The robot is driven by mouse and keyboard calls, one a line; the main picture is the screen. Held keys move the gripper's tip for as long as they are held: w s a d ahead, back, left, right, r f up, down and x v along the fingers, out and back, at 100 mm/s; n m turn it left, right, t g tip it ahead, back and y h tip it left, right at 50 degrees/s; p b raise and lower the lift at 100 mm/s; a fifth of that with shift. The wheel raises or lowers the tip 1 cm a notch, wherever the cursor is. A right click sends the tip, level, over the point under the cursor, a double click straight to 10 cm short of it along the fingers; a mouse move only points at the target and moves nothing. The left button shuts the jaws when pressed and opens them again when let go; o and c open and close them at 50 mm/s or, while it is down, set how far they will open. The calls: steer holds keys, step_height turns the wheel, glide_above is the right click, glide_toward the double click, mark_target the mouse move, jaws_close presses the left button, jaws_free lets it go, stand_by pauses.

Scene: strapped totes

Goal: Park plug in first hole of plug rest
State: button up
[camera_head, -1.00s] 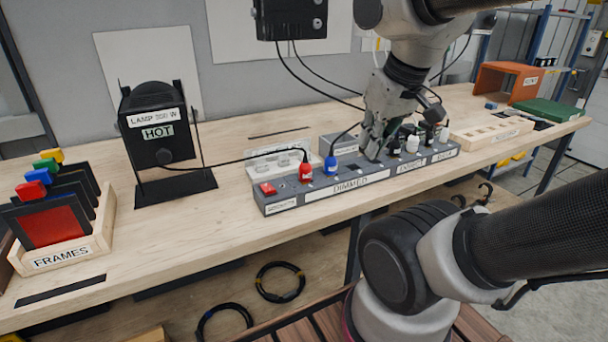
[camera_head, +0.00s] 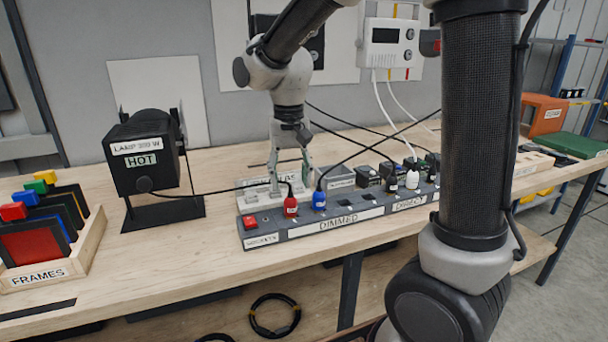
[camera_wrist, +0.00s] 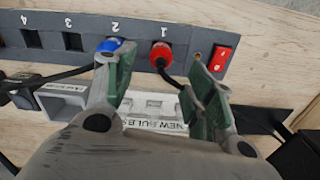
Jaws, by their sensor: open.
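A red plug (camera_head: 291,206) and a blue plug (camera_head: 319,200) stand in the left part of the grey power strip (camera_head: 290,233). In the wrist view, the red plug (camera_wrist: 160,54) is in socket 1 and the blue plug (camera_wrist: 109,45) in socket 2, each with a black cable. My gripper (camera_wrist: 163,75) is open and empty, with the red plug's cable showing between its fingers. Its left finger partly overlaps the blue plug; contact cannot be told. In the head view my gripper (camera_head: 290,172) is behind these plugs. A grey box with a label (camera_wrist: 62,94) may be the plug rest; I cannot read it.
A white bulb rack (camera_head: 262,194) stands behind the strip. More black and white plugs (camera_head: 412,175) fill its right part. The hot lamp (camera_head: 145,155) and frames rack (camera_head: 45,270) stand at left. Cables cross the bench behind the strip.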

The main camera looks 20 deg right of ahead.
mark_target(290, 196)
steer(key=shift+f+m, duration=0.15)
steer(key=shift+m, duration=0.35)
steer(key=shift+f, duration=0.4)
step_height(290, 196, down, 7)
steer(key=shift+r, duration=0.1)
jaws_close()
steer(key=shift+r, duration=2.55)
